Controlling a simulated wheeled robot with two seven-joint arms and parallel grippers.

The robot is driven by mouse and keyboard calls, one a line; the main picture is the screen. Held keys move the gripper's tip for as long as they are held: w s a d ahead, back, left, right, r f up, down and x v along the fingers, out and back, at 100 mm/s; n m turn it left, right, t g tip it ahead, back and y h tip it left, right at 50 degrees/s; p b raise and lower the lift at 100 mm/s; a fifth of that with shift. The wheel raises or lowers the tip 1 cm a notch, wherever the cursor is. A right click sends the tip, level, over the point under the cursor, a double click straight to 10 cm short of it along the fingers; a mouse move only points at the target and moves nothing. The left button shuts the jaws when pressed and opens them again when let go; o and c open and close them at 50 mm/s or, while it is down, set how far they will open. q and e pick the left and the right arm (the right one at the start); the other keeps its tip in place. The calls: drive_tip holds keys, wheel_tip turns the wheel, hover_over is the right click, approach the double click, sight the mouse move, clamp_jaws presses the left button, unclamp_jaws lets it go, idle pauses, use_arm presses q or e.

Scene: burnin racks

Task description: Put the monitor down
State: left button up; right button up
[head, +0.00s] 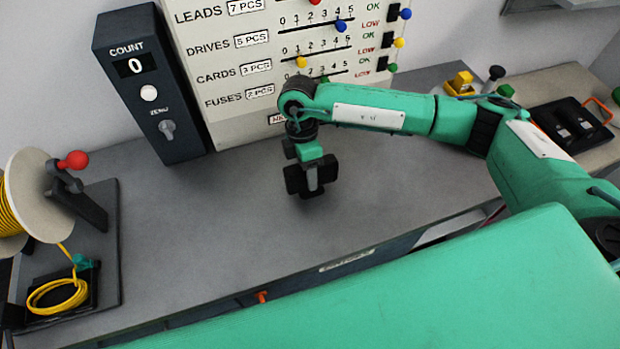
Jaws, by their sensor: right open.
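My right arm comes in from the right, and its gripper (311,190) points down over the grey bench top (220,220), in front of the wall board. The gripper is open, and I see nothing held in it. Whether its fingertips touch the bench I cannot tell. I cannot make out a monitor in this view. My left gripper is not in view.
A dark counter box (150,85) reading 0 stands at the back left, beside a board (240,70) with sliders. A cable spool (35,195) and a yellow cable coil (57,297) are at left. A black case (570,128) lies at right. The bench's middle is clear.

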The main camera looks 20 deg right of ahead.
drive_tip(key=shift+f, duration=0.25)
drive_tip(key=shift+c, duration=0.2)
idle(0.3)
drive_tip(key=c, duration=1)
drive_tip(key=shift+o, duration=0.2)
drive_tip(key=shift+r, duration=0.1)
